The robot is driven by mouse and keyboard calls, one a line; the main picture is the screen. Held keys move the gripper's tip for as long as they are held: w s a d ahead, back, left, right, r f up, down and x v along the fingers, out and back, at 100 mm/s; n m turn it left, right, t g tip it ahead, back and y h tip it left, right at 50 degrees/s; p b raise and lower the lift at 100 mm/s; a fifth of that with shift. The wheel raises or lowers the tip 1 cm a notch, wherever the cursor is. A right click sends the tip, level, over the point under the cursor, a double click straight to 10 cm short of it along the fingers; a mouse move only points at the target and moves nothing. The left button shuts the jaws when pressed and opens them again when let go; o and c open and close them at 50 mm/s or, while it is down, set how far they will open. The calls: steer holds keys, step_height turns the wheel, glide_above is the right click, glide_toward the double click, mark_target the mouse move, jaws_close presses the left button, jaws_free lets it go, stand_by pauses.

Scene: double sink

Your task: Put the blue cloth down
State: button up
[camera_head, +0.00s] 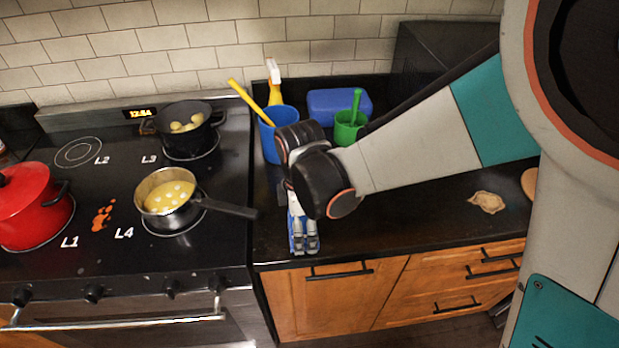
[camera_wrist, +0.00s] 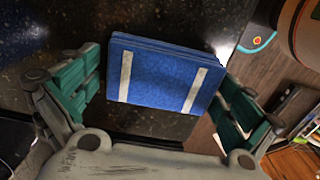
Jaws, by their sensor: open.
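The blue cloth (camera_wrist: 165,72) is folded flat with two white stripes and lies between my gripper's fingers in the wrist view. It seems to rest on the dark countertop; a small gap to it would be hard to see. In the head view only a bit of blue shows around the fingers near the counter's front edge. My gripper (camera_head: 305,245) points down there. In the wrist view its green-padded fingers stand open, one on each side of the cloth. The right finger is close to the cloth's edge; I cannot tell whether it touches.
The stove at left holds a red pot (camera_head: 28,208), a saucepan (camera_head: 168,200) and a dark pot (camera_head: 188,128). Behind my gripper stand a blue cup (camera_head: 270,145), a green cup (camera_head: 347,130) and a blue box (camera_head: 338,103). The counter right of my gripper is mostly clear.

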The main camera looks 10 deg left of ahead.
step_height(320, 180, up, 12)
steer(key=p, duration=0.8)
steer(key=shift+r, duration=0.1)
